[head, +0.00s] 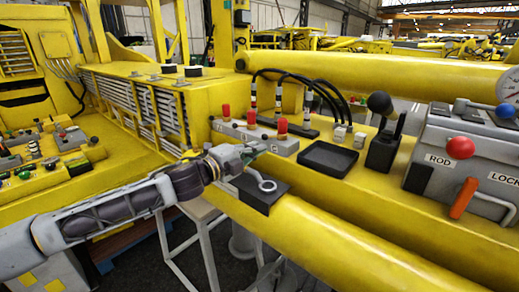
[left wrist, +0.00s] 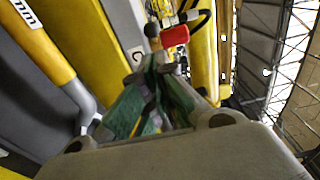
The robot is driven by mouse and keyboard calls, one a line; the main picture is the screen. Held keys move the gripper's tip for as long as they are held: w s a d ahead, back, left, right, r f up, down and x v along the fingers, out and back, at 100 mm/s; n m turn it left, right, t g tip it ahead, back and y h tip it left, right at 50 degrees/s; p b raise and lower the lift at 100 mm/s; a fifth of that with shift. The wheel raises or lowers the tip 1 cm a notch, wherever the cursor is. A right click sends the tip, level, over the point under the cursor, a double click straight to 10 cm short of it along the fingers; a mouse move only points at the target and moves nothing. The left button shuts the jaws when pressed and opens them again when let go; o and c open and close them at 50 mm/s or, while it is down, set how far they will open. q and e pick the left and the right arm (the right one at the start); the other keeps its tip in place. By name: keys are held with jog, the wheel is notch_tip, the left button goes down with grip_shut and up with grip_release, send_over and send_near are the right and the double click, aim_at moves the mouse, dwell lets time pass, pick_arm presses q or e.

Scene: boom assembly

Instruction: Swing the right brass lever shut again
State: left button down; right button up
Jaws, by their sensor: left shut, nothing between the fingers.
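A grey valve block (head: 272,141) sits on the yellow boom with a row of upright red-capped levers. The right one (head: 282,126) stands nearest my left gripper (head: 257,150), which is at the block's front side. No brass colour can be made out. In the left wrist view, the green-padded fingers of my left gripper (left wrist: 150,92) are closed together and empty. A red cap (left wrist: 175,36) shows just beyond the fingertips, beside a marking "2". Whether the fingers touch the lever cannot be told. My right gripper is not in view.
A ring spanner (head: 262,183) lies on a black pad (head: 262,198) below my left gripper. A black tray (head: 328,159) lies right of the block. A black-knobbed joystick (head: 380,104) and a ROD/LOCK box (head: 478,160) stand farther right. Black hoses (head: 318,88) arch behind.

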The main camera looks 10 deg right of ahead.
pick_arm(q)
jog(key=s+a+b, duration=0.1)
jog(key=s+a, duration=0.1)
jog(key=a, duration=0.4)
jog(key=shift+a, duration=0.3)
jog(key=shift+s, duration=0.15)
